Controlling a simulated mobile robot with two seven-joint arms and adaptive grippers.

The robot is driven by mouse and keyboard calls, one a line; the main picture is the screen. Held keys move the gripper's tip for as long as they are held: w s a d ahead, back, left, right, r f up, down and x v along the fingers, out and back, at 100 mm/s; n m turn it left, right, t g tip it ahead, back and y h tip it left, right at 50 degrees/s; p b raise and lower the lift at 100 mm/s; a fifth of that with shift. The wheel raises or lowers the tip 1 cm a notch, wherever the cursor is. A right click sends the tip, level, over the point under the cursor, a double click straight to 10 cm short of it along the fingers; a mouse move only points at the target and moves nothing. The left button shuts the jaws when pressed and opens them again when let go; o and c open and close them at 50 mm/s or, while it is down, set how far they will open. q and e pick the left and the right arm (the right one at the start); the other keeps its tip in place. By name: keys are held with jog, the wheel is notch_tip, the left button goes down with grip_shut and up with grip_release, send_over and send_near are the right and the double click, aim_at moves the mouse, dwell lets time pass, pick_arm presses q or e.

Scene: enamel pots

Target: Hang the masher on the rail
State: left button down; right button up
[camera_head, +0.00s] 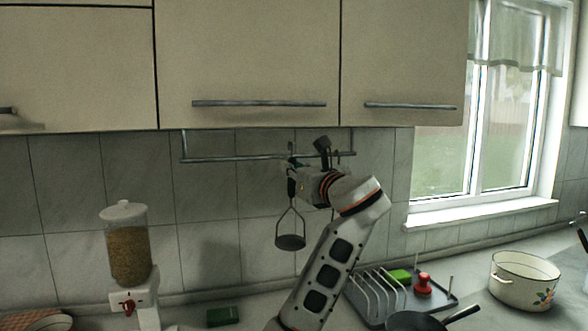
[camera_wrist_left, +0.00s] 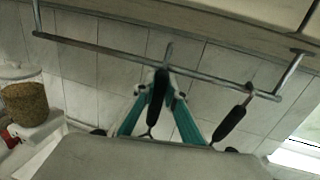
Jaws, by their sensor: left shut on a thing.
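The masher (camera_head: 290,241) hangs upright below my left gripper in the head view, its dark flat head at the bottom of a wire frame. My left gripper (camera_head: 292,168) is at the rail (camera_head: 225,159), shut on the masher's dark handle. In the left wrist view the teal fingers of my left gripper (camera_wrist_left: 160,103) close around the black handle of the masher (camera_wrist_left: 158,90). The handle's top overlaps a hook at the rail (camera_wrist_left: 105,52). I cannot tell whether it is on the hook. My right gripper is not in view.
A second black-handled utensil (camera_wrist_left: 229,124) hangs from the rail to the right. Cupboards (camera_head: 245,60) are just above. A grain dispenser (camera_head: 127,245), green block (camera_head: 222,316), dish rack (camera_head: 375,300), pan (camera_head: 415,321) and enamel pot (camera_head: 524,281) stand on the counter.

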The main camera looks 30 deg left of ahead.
pick_arm(q)
jog(key=shift+w+a+f, duration=0.8)
jog(key=shift+a+f, duration=0.2)
jog(key=shift+f, duration=0.1)
jog(key=c, duration=2)
grip_release()
jog(key=shift+d+f, duration=0.1)
jog(key=shift+d, duration=0.05)
jog(key=v, duration=1.1)
jog(key=shift+s+d, duration=0.25)
jog(key=shift+d, duration=0.05)
